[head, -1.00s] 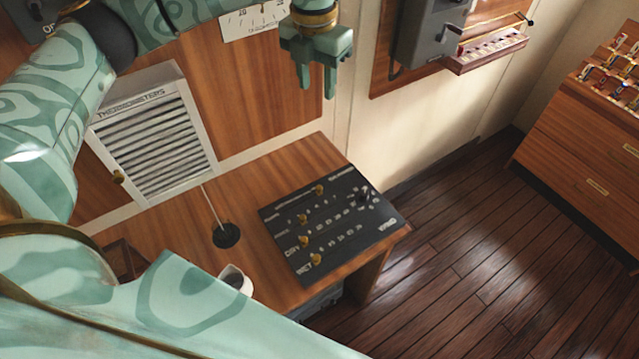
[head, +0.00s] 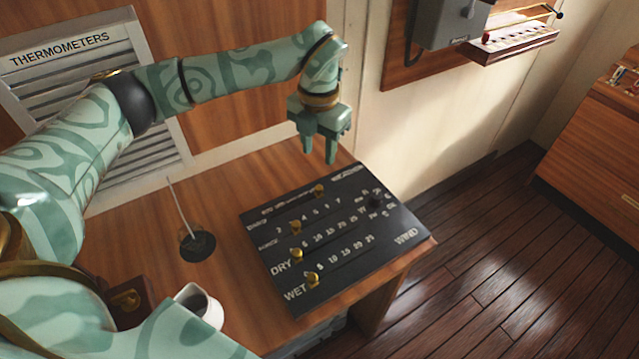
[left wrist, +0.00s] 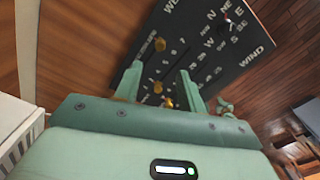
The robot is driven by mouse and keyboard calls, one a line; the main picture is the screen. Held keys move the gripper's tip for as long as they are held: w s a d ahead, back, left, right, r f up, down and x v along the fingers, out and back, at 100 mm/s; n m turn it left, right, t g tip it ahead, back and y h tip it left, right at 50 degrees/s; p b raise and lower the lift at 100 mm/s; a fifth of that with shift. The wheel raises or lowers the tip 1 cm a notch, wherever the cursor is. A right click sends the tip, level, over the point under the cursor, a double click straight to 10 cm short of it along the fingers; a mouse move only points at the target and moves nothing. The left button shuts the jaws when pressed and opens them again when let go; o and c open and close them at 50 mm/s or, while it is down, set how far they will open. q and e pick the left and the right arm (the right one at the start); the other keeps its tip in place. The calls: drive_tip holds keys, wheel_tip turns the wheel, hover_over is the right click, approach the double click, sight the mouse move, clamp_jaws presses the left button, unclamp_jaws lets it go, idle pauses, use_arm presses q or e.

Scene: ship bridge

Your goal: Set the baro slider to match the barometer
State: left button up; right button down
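The black slider panel (head: 345,262) lies on the wooden desk. It has a brass knob on each row: a top knob (head: 318,190), a second knob (head: 295,227), one on the DRY row (head: 297,254) and one on the WET row (head: 312,279). The upper row labels are too blurred to tell which is baro. My left gripper (head: 320,158) is open and empty, pointing down above the panel's far edge, apart from the top knob. In the left wrist view its fingers (left wrist: 158,82) stand apart with the panel beyond. No barometer face is in view. My right gripper is not in view.
A white mug (head: 200,305) and a dark round holder with a thin rod (head: 197,245) stand left of the panel. A louvred THERMOMETERS box (head: 75,42) hangs on the wall behind my arm. A grey wall box (head: 448,22) is at upper right.

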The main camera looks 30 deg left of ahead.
sight(318, 187)
use_arm(q)
wheel_tip(318, 187, down, 10)
drive_tip(key=shift+f+b, duration=0.2)
drive_tip(key=shift+b, duration=0.7)
clamp_jaws()
drive_tip(key=shift+a, duration=0.1)
